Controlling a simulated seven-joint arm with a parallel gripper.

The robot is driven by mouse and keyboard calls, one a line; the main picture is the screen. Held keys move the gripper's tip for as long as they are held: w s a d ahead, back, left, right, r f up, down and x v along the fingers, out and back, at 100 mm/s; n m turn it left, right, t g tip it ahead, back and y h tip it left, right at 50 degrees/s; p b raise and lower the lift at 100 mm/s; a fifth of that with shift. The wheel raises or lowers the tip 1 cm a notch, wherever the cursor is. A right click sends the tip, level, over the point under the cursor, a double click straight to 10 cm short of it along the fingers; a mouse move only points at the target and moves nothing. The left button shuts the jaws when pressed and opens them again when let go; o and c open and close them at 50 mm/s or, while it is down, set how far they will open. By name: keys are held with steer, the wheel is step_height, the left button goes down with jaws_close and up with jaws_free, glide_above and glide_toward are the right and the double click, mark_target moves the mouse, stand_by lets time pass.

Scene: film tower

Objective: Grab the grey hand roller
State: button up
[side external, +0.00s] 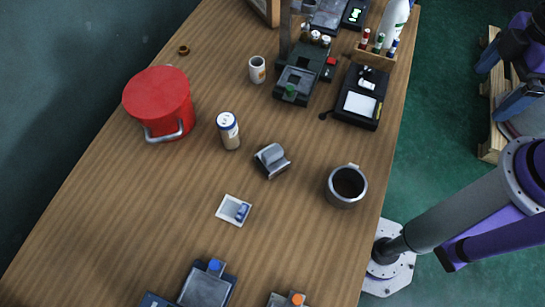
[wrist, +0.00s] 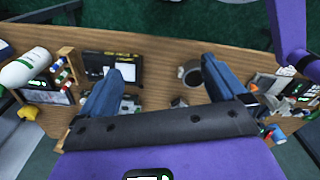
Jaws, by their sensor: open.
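The grey hand roller (side external: 271,160) lies on the wooden table, near its middle, left of the dark-filled mug. In the wrist view a small grey shape between the fingers, probably the roller (wrist: 178,102), is partly hard to make out. My gripper (wrist: 160,68) is open, with its two blue fingers wide apart and nothing between them. In the side view my gripper (side external: 500,82) is at the upper right, off the table's right edge and well away from the roller.
The grey mug (side external: 346,187) stands right of the roller. A white and blue canister (side external: 228,130) and a red lidded pot (side external: 160,103) stand to its left. A small white tray (side external: 233,210) lies in front. Black devices (side external: 360,97) and a bottle rack fill the back.

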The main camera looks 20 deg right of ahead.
steer(key=m+g+y, duration=0.3)
steer(key=m+y, duration=0.9)
steer(key=m, duration=1.6)
glide_toward(282, 149)
steer(key=x, duration=0.5)
steer(key=f+x, duration=0.1)
steer(key=x, duration=0.1)
steer(key=shift+w+f, duration=0.1)
steer(key=shift+w, duration=0.1)
steer(key=shift+w+f+x, duration=0.1)
steer(key=shift+w+x, duration=0.05)
steer(key=shift+x, duration=1.3)
steer(key=shift+w+f+x, duration=0.1)
steer(key=shift+f+x, duration=0.05)
steer(key=shift+x, duration=1.3)
